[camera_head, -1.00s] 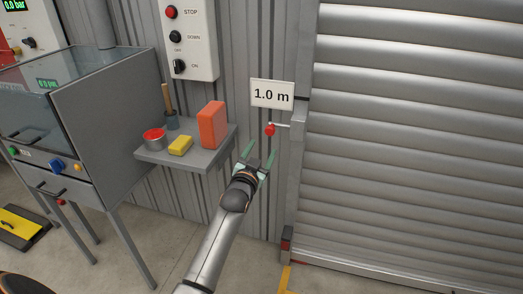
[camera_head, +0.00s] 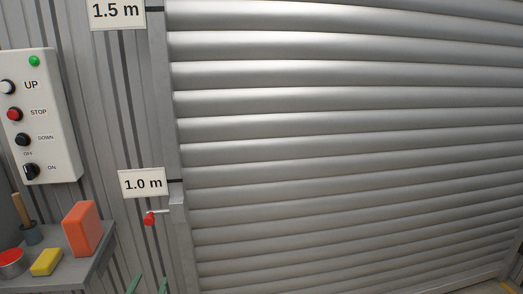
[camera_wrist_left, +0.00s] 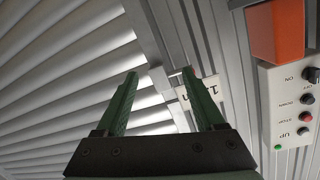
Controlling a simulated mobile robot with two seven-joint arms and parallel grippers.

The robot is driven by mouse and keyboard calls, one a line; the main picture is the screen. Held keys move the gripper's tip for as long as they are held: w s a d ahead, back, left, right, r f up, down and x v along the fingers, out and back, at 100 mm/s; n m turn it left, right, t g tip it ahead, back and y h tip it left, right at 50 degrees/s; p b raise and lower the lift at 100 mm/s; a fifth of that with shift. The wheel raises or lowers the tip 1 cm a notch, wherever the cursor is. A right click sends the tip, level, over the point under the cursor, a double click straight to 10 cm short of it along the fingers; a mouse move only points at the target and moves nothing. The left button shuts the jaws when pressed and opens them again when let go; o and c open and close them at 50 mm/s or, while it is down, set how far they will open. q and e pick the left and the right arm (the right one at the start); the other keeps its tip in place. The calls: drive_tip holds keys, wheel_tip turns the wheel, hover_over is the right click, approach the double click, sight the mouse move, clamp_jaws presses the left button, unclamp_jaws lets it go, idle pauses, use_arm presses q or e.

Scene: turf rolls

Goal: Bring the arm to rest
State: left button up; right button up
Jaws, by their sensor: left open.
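My left gripper (camera_head: 148,285) shows only as two green fingertips at the bottom edge of the head view, below the red-knobbed lever (camera_head: 150,218). In the left wrist view the gripper (camera_wrist_left: 160,85) has its two green fingers spread apart, with nothing held between them. The fingers point toward the roller door's side rail and the 1.0 m sign (camera_wrist_left: 207,90). The rest of the left arm is out of the head view. My right gripper is not in view.
A closed-looking grey roller door (camera_head: 340,140) fills the right. A control box (camera_head: 40,115) with a lit green lamp hangs at left. Below it a shelf (camera_head: 88,270) holds an orange block (camera_head: 82,228), a yellow block (camera_head: 46,262), a red-topped tin (camera_head: 11,262) and a brush (camera_head: 25,218).

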use_arm(q)
drive_tip(key=s+d+f+g+h+p, duration=0.1)
drive_tip(key=s+d+f+g+p, duration=0.1)
drive_tip(key=s, duration=0.8)
drive_tip(key=s+d+f+g+h+p, duration=0.2)
drive_tip(key=s+d+f, duration=0.3)
drive_tip(key=s+d, duration=0.2)
drive_tip(key=s+d+f+g+h+p, duration=0.1)
drive_tip(key=s+d, duration=0.4)
drive_tip(key=s, duration=0.7)
wheel_tip(320, 180, down, 2)
drive_tip(key=shift+s+f+g+h+p, duration=0.3)
drive_tip(key=shift+g+p, duration=0.1)
drive_tip(key=shift+g, duration=0.5)
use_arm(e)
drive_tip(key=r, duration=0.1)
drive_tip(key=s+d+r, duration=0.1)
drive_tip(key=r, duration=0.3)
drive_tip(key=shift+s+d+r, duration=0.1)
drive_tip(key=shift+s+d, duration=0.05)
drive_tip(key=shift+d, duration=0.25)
